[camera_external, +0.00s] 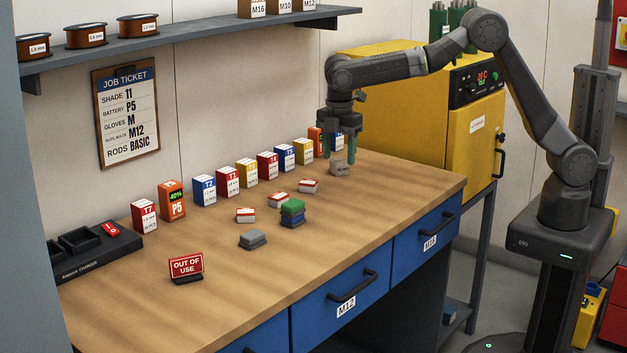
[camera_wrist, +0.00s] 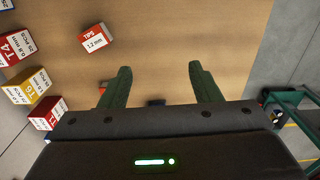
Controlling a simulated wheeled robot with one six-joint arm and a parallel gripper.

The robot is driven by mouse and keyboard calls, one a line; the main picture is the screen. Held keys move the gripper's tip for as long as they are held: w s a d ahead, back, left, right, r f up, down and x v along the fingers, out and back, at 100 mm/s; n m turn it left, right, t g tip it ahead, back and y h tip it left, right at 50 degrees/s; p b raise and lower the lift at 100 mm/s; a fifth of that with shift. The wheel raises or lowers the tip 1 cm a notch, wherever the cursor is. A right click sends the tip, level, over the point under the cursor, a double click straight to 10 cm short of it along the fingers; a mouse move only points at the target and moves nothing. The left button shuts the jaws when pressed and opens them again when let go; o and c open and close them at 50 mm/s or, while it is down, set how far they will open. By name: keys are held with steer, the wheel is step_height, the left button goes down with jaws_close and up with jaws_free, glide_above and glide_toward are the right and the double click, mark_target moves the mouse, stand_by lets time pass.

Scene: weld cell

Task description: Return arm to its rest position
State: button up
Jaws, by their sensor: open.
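My arm reaches in from the right over the wooden workbench (camera_external: 330,230), and its wrist points down. My gripper (camera_external: 339,152) hangs above the far right part of the bench, near the end of the row of boxes. In the wrist view the two green fingers of my gripper (camera_wrist: 160,82) stand wide apart with nothing between them. A white and red box marked 1.2 mm (camera_wrist: 96,40) lies beyond the left finger in the wrist view.
A row of upright boxes, including a red one (camera_external: 267,165), runs along the back. A yellow cabinet (camera_external: 400,110) stands close behind my gripper. Small packs, including a green-topped stack (camera_external: 292,211), and an OUT OF USE sign (camera_external: 186,266) sit on the bench. The front right is clear.

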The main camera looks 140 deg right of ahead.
mark_target(349, 199)
steer(key=s+f, duration=0.1)
steer(key=f, duration=0.2)
steer(key=s+f+p, duration=0.1)
steer(key=f, duration=0.3)
steer(key=s+a+f, duration=0.1)
steer(key=f, duration=0.2)
steer(key=shift+f, duration=0.3)
steer(key=shift+r, duration=0.3)
stand_by(0.6)
